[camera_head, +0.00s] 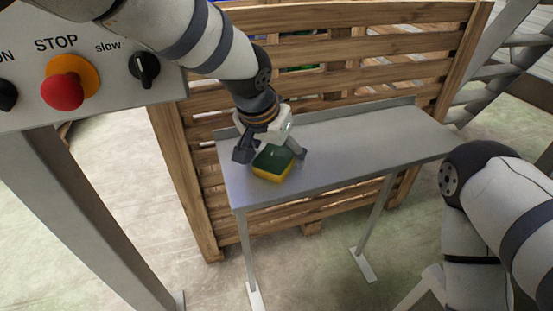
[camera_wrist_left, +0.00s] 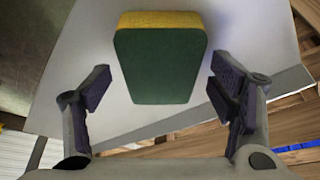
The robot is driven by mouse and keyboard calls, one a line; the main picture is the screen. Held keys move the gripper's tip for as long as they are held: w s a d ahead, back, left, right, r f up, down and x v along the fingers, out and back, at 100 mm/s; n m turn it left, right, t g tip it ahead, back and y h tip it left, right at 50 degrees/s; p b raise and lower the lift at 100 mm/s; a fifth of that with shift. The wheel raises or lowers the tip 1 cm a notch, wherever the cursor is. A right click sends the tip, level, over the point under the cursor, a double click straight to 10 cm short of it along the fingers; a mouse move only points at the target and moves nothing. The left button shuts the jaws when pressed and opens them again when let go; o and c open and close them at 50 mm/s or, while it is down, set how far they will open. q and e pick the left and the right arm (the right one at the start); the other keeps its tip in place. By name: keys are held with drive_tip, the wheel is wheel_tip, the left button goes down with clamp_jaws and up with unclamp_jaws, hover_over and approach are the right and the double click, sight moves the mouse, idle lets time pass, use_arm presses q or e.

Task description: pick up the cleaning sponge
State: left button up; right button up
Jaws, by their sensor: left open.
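The cleaning sponge (camera_head: 273,163) is yellow with a dark green top. It lies on the left part of the narrow grey metal table (camera_head: 365,144). My left gripper (camera_head: 272,158) is open, with its fingers on either side of the sponge in the head view. In the left wrist view the sponge (camera_wrist_left: 158,60) sits between and a little beyond the two open fingers (camera_wrist_left: 157,98), with a gap on both sides. My right arm shows at the right edge of the head view, but its gripper is not visible.
A wooden slatted crate (camera_head: 330,50) stands directly behind the table. A control panel (camera_head: 100,70) with a red stop button (camera_head: 63,91) is at the left on a grey post (camera_head: 90,215). The table to the right of the sponge is clear.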

sight(279, 150)
use_arm(q)
drive_tip(key=shift+f, duration=0.1)
use_arm(e)
drive_tip(key=shift+w+r, duration=0.15)
idle(0.5)
use_arm(q)
drive_tip(key=c, duration=0.9)
wheel_tip(279, 150, up, 3)
drive_tip(key=shift+r, duration=0.1)
drive_tip(key=s+r+p, duration=0.3)
drive_tip(key=s+r, duration=0.7)
drive_tip(key=s, duration=0.4)
use_arm(e)
drive_tip(key=w+r+t, duration=0.2)
drive_tip(key=w+r, duration=0.2)
drive_tip(key=shift+w, duration=0.15)
